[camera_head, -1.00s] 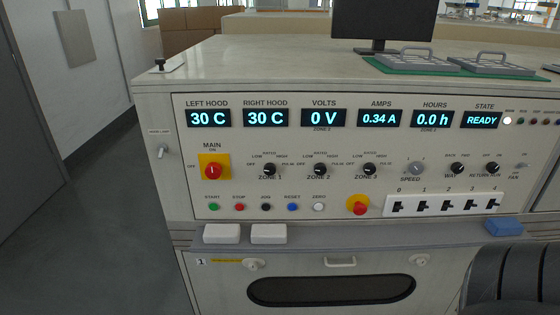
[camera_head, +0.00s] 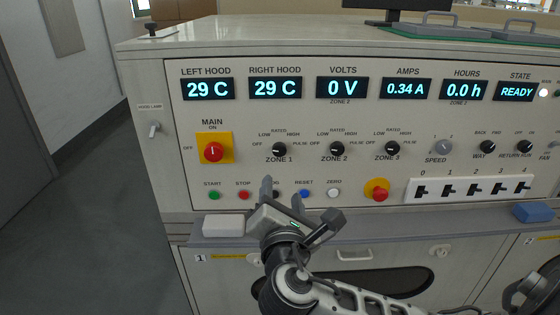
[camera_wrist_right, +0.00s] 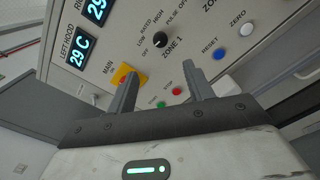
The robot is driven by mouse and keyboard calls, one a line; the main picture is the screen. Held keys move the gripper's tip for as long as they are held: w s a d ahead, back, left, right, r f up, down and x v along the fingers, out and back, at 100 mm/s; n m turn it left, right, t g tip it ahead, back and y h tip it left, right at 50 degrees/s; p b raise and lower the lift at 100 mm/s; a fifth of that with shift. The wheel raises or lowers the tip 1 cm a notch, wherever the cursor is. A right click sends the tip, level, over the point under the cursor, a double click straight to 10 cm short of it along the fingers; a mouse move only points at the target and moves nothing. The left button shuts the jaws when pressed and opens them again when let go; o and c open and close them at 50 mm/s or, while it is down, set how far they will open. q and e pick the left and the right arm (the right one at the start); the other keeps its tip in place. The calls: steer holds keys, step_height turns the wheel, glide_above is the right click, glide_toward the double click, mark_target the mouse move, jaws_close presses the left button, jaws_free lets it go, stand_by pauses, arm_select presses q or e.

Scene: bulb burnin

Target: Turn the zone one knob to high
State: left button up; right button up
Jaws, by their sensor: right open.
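The zone one knob (camera_head: 279,149) is a small black round knob on the panel, under the hood readouts, with OFF, LOW, RATED, HIGH and PULSE marked around it. Its white pointer line is directed to the left, toward OFF. My right gripper (camera_head: 283,188) is open and empty, in front of the panel below the knob, with fingers pointing up toward it. It hides part of the button row. In the right wrist view the knob (camera_wrist_right: 160,40) lies beyond the gap between the open fingertips (camera_wrist_right: 160,75), apart from them.
The zone two knob (camera_head: 337,149) and zone three knob (camera_head: 392,148) sit to the right. The red main switch (camera_head: 213,152) is to the left. Below are coloured buttons, a red emergency stop (camera_head: 376,190) and a ledge with a white block (camera_head: 223,225).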

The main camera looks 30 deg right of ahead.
mark_target(280, 152)
steer(key=x, duration=1.5)
steer(key=shift+a, duration=0.1)
steer(key=c, duration=1)
